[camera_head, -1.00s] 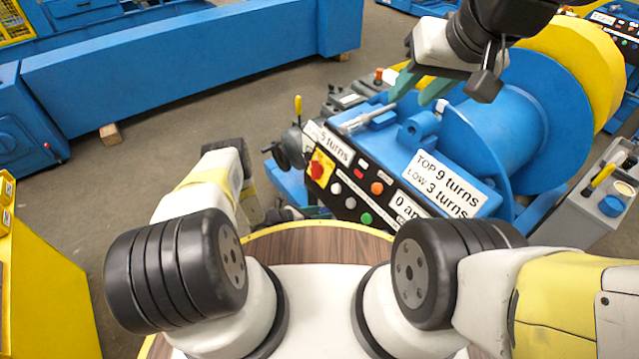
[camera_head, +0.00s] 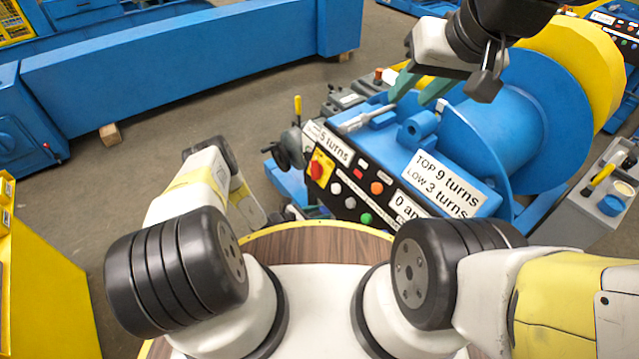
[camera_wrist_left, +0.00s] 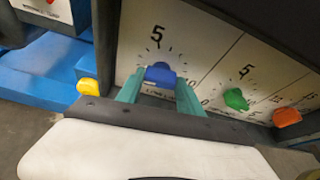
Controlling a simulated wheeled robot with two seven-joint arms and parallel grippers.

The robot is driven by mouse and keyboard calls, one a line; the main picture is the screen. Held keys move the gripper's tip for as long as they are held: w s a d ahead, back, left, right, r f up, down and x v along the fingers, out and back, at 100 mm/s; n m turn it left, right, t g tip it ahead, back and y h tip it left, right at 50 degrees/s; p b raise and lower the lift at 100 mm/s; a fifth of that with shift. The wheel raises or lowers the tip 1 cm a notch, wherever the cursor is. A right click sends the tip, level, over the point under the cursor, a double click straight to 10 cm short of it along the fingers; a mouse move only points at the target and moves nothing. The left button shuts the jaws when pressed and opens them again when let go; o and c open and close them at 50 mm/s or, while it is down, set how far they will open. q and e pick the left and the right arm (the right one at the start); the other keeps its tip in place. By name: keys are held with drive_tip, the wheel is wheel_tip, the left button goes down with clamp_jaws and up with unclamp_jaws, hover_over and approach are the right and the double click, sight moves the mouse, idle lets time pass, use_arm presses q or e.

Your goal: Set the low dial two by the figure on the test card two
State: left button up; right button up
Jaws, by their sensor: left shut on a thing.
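In the left wrist view my left gripper (camera_wrist_left: 158,82) has its teal fingers shut on a blue dial (camera_wrist_left: 160,72) on a pale panel with ticks and a 5 above it. Which way the dial points is unclear. In the head view a card (camera_head: 447,183) reads "TOP 9 turns, LOW 3 turns". Another card (camera_head: 334,146) reads "5 turns", and a third (camera_head: 408,208) is partly hidden. My right gripper (camera_head: 420,90) is open above the blue machine.
The blue machine (camera_head: 385,122) carries a large blue drum (camera_head: 500,120) and a black button panel (camera_head: 350,188). A hand wheel (camera_head: 290,148) stands at its left. A long blue bench (camera_head: 190,65) lies at the back, with open floor before it.

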use_arm(q)
drive_tip(key=shift+s+m+t+y, duration=0.1)
drive_tip(key=shift+m+t+y, duration=0.65)
drive_tip(key=shift+m, duration=0.65)
drive_tip(key=o, duration=1.4)
drive_tip(key=v, duration=0.7)
drive_tip(key=shift+s+a, duration=0.3)
